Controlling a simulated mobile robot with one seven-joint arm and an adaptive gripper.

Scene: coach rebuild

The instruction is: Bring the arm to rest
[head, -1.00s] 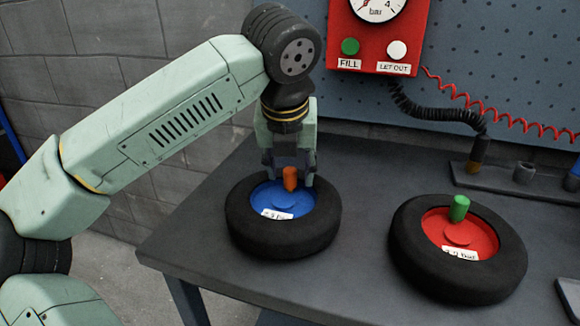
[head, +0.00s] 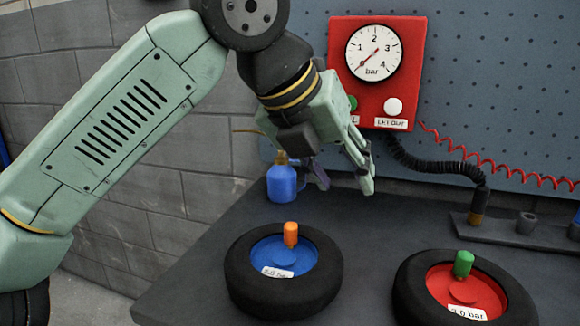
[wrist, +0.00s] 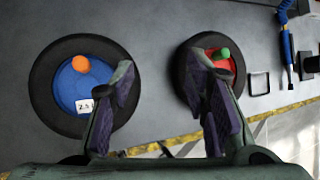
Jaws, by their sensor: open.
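My gripper (head: 345,185) is open and empty, raised above the back of the bench and tilted to the lower right in the head view. In the wrist view its two fingers (wrist: 165,90) are spread apart with nothing between them. Below it lies a tyre with a blue hub (head: 284,272) and an orange valve cap (head: 290,234); the gripper is clear of it. To the right lies a tyre with a red hub (head: 466,290) and a green cap (head: 464,264). Both tyres also show in the wrist view, the blue one (wrist: 78,92) at left.
A red gauge box (head: 377,70) hangs on the pegboard, its needle near zero. A black coiled hose (head: 425,166) runs to a holder (head: 520,230) at the back right. A blue bottle (head: 282,183) stands at the back left. The bench between the tyres is clear.

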